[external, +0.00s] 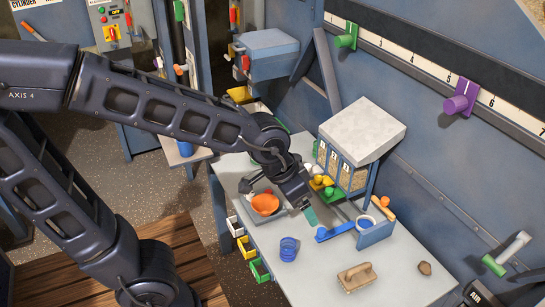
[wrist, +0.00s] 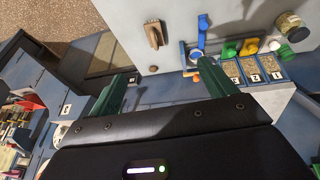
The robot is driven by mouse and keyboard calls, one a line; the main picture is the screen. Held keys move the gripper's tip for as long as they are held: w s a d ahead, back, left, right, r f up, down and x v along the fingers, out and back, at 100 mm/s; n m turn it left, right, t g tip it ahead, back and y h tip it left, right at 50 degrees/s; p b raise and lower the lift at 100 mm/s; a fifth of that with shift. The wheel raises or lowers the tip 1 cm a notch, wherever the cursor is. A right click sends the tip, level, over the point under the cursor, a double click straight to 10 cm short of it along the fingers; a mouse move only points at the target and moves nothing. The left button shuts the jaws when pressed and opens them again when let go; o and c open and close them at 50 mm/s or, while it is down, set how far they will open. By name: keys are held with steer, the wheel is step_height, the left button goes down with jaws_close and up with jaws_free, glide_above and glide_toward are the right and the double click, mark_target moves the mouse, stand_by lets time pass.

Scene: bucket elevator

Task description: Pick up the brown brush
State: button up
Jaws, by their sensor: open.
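The brown brush (external: 357,277) lies on the pale tabletop near its front edge, a tan block with a raised handle. It also shows in the wrist view (wrist: 154,34), at the top, beyond the fingertips. My gripper (external: 309,214) is above the table, up and to the left of the brush in the external view, and apart from it. In the wrist view its two green fingers (wrist: 167,72) are spread wide with nothing between them.
An orange bowl (external: 265,204) stands left of my gripper. A blue cup (external: 288,248) stands between it and the brush. A blue scoop (external: 335,231) and a bin unit (external: 362,130) are behind. A brown lump (external: 425,268) lies right of the brush. The table around the brush is clear.

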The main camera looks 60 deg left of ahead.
steer(key=w+d+f, duration=0.4)
steer(key=w+f, duration=0.5)
steer(key=f, duration=0.2)
glide_toward(358, 275)
steer(key=shift+y, duration=0.5)
steer(key=shift+w+d+f, duration=0.25)
steer(key=shift+f, duration=0.5)
steer(key=shift+w+d+f, duration=0.2)
steer(key=shift+w+f, duration=0.05)
steer(key=shift+f, duration=0.5)
steer(key=shift+w+d+f, duration=0.25)
steer(key=shift+f, duration=0.5)
steer(key=shift+a+x, duration=0.15)
steer(key=shift+x, duration=1.2)
steer(key=shift+a+x, duration=0.2)
steer(key=shift+x, duration=1.15)
steer(key=shift+w, duration=0.1)
steer(key=shift+r, duration=0.1)
steer(key=c, duration=1.2)
